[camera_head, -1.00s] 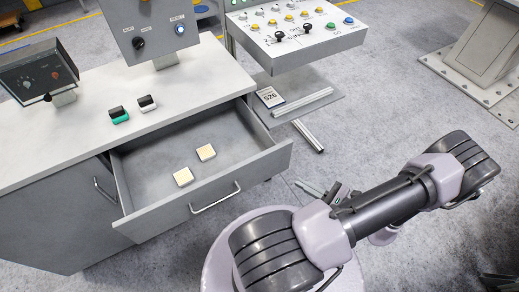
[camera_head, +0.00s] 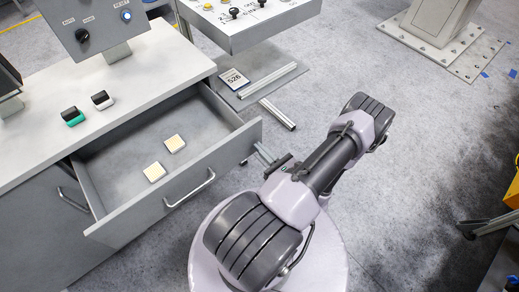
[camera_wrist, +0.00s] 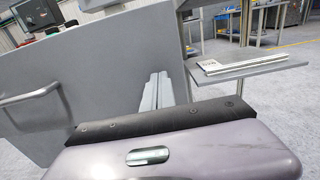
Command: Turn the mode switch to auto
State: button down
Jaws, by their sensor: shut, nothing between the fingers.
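The mode switch (camera_head: 82,35) is a black knob on the grey upright panel (camera_head: 62,22) at the top left of the head view. Small labels stand above it, and which one it points to is too small to tell. My gripper (camera_head: 263,150) is partly hidden by my arm, low beside the open drawer and far from the panel. In the wrist view my gripper (camera_wrist: 158,77) shows its two fingers together, shut and empty. The switch is not in the wrist view.
A lit blue button (camera_head: 126,15) is right of the switch. The open drawer (camera_head: 222,160) holds two pale blocks and juts toward my base. Two small clamp-like items, one green-edged (camera_head: 73,117), lie on the cabinet top. A control console (camera_head: 240,40) stands right.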

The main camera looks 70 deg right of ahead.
aim_at(82, 35)
jog(key=i+l, duration=0.75)
jog(key=j, duration=0.1)
